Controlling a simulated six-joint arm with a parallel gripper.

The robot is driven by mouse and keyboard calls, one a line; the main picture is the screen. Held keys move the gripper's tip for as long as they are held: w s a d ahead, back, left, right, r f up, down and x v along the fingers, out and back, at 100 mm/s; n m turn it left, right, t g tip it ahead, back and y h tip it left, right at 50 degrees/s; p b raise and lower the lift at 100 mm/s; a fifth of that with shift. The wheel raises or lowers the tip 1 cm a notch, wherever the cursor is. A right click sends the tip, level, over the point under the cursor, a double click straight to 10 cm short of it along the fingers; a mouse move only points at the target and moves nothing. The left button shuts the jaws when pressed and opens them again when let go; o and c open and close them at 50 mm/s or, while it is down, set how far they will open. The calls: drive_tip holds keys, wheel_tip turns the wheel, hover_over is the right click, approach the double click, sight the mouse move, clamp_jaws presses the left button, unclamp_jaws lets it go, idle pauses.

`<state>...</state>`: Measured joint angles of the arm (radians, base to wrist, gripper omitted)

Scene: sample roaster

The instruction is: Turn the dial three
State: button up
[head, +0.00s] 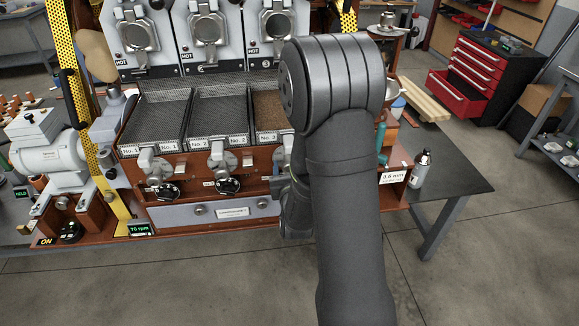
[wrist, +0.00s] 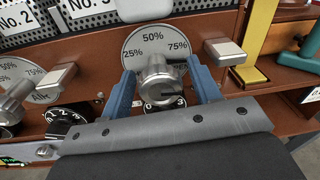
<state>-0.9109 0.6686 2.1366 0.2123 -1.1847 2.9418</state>
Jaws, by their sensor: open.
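Dial three (wrist: 160,82) is in the middle of the wrist view. In the head view my gripper (head: 296,208) is at the front of the roaster's third station, and my arm hides dial three there.
A grey percentage plate (wrist: 152,42) and a silver lever handle (wrist: 225,50) are close behind and right of the knob. A neighbouring black dial (wrist: 68,118) is at the left.

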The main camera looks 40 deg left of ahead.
drive_tip(key=v, duration=1.7)
drive_tip(key=shift+d, duration=0.15)
drive_tip(key=shift+s+r, duration=0.1)
